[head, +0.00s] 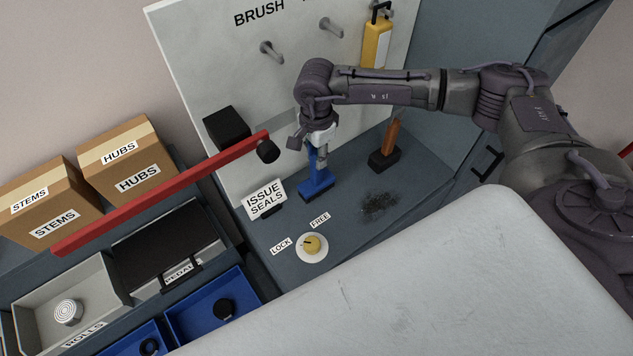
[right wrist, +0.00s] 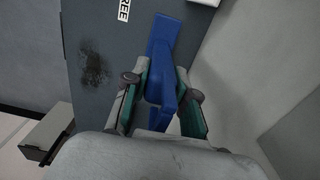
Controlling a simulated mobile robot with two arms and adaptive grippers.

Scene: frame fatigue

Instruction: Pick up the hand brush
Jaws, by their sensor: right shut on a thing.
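The blue hand brush (head: 317,186) stands upright on the grey counter, its wide foot down, in front of the white pegboard panel. My right gripper (head: 319,150) comes down from above and is shut on its handle. In the right wrist view the blue hand brush (right wrist: 164,38) runs up from between the teal finger pads of the gripper (right wrist: 160,88). Its foot appears to be on or very near the counter; I cannot tell if it touches. My left gripper is not in view.
An orange-handled tool with a dark block base (head: 383,159) stands to the right. A dark smudge (head: 379,206) marks the counter (head: 350,240). A yellow knob (head: 312,244), an "ISSUE SEALS" sign (head: 264,199) and a red bar (head: 165,192) are nearby. A yellow tool (head: 376,45) hangs on the panel.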

